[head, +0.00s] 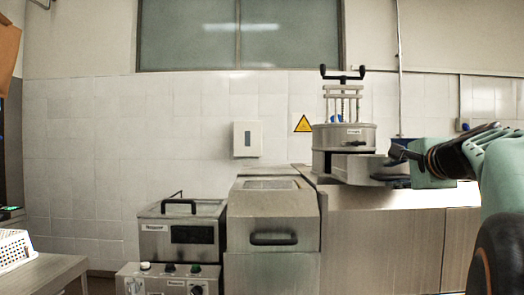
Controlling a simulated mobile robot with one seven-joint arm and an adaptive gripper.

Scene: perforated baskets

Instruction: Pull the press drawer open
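The press (344,137) is a round metal machine with a dark T-shaped handle and screw on top. It stands on the counter at the right of the head view. Its drawer (362,167) is the low metal part under the round body, and it juts out to the right and front. My gripper (398,154) reaches in from the right, with its dark fingers at the drawer's upper right edge. I cannot tell whether they touch the drawer or whether the fingers are open or shut. The gripper hides part of the drawer's right side.
The metal counter (385,235) runs below the press. A metal cabinet with a dark handle (273,205) and a boxy appliance (182,235) with knobs below stand to its left. A white perforated basket (14,250) sits on a table at far left.

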